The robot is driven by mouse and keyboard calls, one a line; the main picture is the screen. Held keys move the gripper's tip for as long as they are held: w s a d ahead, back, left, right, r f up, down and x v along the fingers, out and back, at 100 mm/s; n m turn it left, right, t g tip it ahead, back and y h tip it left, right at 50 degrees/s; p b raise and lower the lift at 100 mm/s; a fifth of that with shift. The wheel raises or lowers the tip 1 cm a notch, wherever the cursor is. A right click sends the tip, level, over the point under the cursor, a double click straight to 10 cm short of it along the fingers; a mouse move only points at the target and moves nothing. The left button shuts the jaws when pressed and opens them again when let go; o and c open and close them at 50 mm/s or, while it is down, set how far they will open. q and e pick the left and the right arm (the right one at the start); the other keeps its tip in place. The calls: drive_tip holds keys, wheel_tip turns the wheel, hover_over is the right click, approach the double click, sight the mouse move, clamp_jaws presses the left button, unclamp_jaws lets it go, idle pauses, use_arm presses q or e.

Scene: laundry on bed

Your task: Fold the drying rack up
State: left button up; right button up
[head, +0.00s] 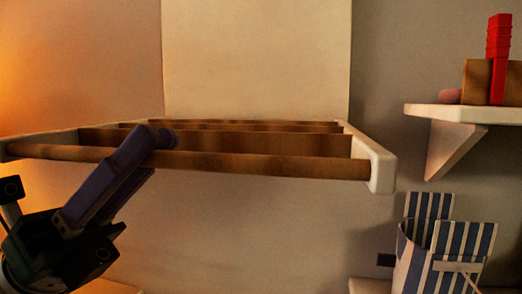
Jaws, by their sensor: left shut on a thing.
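The drying rack (377,160) sticks out from a pale panel on the wall, with white side rails and several wooden bars. It is unfolded and looks about level. My left gripper (165,138) reaches up from the lower left and is shut on the front wooden bar (260,162), left of its middle. The fingers cover a short piece of that bar. My right gripper is not in view.
A white wall shelf (450,113) at the right holds a red stacked object (498,50), a wooden block (477,80) and a pink item (449,96). Below it stands a blue-and-white striped basket (412,255). The space under the rack's middle looks clear.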

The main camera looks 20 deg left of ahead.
use_arm(q)
clamp_jaws()
idle(0.8)
